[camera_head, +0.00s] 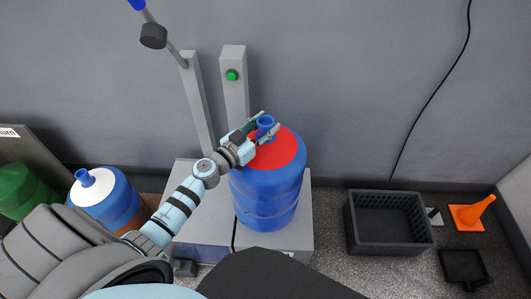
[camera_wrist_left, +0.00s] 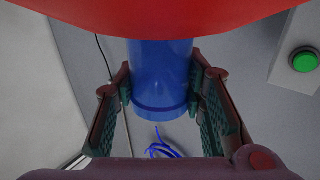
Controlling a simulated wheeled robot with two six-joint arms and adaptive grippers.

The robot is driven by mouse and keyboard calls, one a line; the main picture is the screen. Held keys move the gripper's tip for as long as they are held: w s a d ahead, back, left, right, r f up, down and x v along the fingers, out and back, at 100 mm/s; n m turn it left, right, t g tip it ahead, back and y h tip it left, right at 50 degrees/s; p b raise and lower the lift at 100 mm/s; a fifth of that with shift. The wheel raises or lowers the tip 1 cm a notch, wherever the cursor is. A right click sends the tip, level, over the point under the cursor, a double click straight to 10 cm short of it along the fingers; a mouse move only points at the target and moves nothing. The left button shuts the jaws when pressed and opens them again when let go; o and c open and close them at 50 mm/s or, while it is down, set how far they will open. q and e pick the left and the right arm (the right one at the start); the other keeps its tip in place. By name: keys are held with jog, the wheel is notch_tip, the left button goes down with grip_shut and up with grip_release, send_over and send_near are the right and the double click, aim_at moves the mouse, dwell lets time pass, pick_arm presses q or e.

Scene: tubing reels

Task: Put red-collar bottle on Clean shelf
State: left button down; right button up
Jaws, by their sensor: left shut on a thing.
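The red-collar bottle (camera_head: 265,205) is a big blue bottle with a red top and a blue neck. It stands upright on a pale grey platform (camera_head: 205,228) in the head view. My left gripper (camera_head: 268,122) is shut on its neck, with one finger on each side. The wrist view shows the neck (camera_wrist_left: 160,70) between the two fingers of the gripper (camera_wrist_left: 160,88), below the red collar (camera_wrist_left: 160,18). My right gripper is not in view. No shelf labelled Clean can be made out.
A white-topped blue bottle (camera_head: 92,190) and a green one (camera_head: 22,190) stand at the left by a panel with a partly cut-off label. A grey post with a green button (camera_head: 232,75) rises behind.

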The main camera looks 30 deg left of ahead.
pick_arm(q)
notch_tip(320, 180, down, 5)
jog(key=b, duration=0.3)
jog(key=shift+f, duration=0.1)
jog(key=c, duration=1)
grip_release()
jog(key=shift+c, duration=0.2)
